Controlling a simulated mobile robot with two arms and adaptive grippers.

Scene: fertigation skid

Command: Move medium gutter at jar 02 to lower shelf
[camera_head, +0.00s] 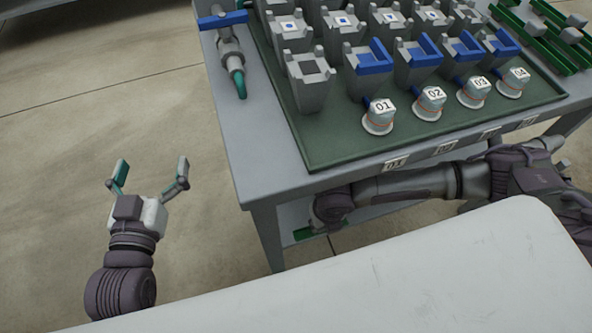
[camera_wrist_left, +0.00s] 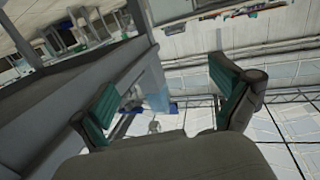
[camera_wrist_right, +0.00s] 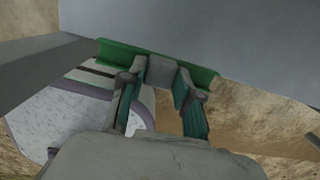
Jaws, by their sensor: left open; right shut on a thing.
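My right gripper (camera_wrist_right: 160,105) is shut on the grey grip block (camera_wrist_right: 161,70) of a green gutter (camera_wrist_right: 202,75). In the head view a green end of it (camera_head: 305,234) shows low beside the table leg, by the lower shelf (camera_head: 290,214); the right fingers are hidden there. I cannot tell if the gutter rests on the shelf. Jar 02 (camera_head: 429,103) stands upright on the table's green tray, between jar 01 (camera_head: 379,117) and jar 03 (camera_head: 474,92). My left gripper (camera_head: 150,172) is open and empty over the floor, left of the table.
The grey table (camera_head: 236,150) carries a green tray (camera_head: 325,155) with grey holders and blue pieces. More green gutters with grey blocks (camera_head: 545,45) lie at the upper right. A grey tool with a blue handle (camera_head: 229,45) lies at the left edge. The floor to the left is clear.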

